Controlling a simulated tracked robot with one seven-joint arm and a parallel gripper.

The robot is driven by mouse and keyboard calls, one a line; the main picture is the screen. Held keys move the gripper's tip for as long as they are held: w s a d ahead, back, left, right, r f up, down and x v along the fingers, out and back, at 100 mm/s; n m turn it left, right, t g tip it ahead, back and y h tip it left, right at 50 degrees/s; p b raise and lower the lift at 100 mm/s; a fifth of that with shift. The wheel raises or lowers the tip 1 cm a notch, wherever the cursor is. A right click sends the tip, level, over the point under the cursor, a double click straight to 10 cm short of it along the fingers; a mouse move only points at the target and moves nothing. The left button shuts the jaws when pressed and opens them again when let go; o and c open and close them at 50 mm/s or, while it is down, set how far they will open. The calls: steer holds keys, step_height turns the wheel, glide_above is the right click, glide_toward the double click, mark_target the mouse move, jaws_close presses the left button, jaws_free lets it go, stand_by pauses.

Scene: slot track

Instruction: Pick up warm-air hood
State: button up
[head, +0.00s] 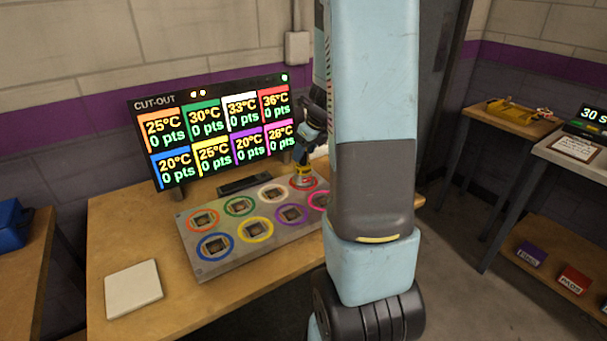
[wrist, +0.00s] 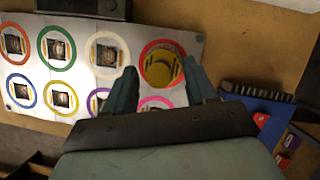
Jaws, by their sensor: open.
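A round yellow piece with a dark band, which looks like the warm-air hood (wrist: 160,72), sits inside the red ring of the ring board in the wrist view. In the head view its small yellow and red shape (head: 304,174) is at the board's far right corner. My gripper (wrist: 159,66) is open, with one finger on each side of the hood as the wrist camera sees it. I cannot tell how far above it the fingertips are. In the head view my gripper (head: 308,142) is just above the hood, partly hidden by my arm.
The ring board (head: 262,244) has several coloured rings around square wells. A CUT-OUT screen (head: 215,130) stands behind it, showing 36°C on red. A white square pad (head: 133,289) lies at the table's front left. A side table (head: 518,124) stands at right.

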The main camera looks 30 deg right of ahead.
steer(key=shift+x, duration=1.15)
steer(key=shift+c, duration=0.2)
jaws_close()
stand_by(0.4)
